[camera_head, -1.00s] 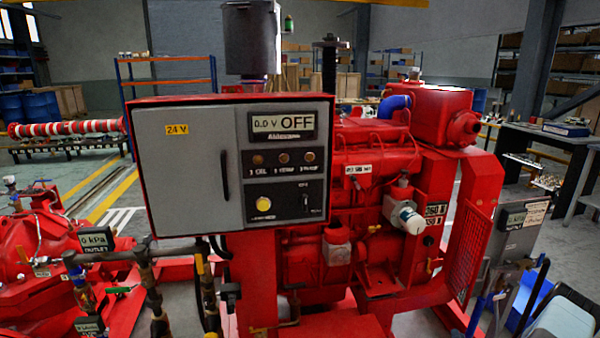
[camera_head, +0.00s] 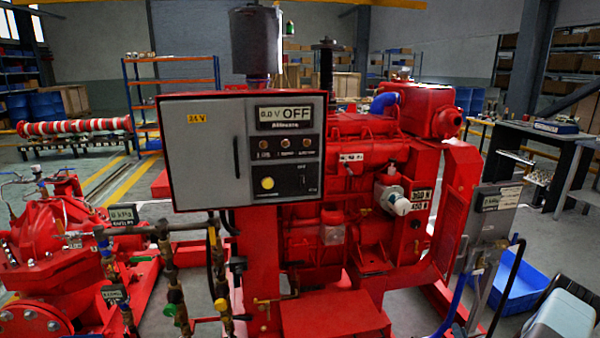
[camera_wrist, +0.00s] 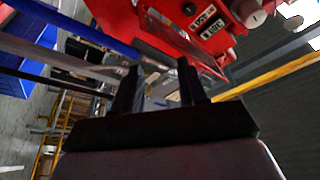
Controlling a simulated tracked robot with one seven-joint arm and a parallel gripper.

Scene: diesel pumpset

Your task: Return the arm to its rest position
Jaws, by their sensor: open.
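My gripper (camera_wrist: 160,66) shows in the wrist view with its two dark fingers apart and nothing between them. The wrist view is tilted, and the red engine is beyond the fingertips, apart from them. In the head view the gripper cannot be made out. A pale grey rounded part at the lower right edge of that view may belong to my arm; I cannot tell.
The red diesel engine (camera_head: 345,235) and its grey control panel (camera_head: 212,160), reading OFF, fill the middle. A red pump (camera_head: 50,245) stands at left. A blue tray (camera_head: 520,290) lies on the floor at right, near a workbench (camera_head: 535,135).

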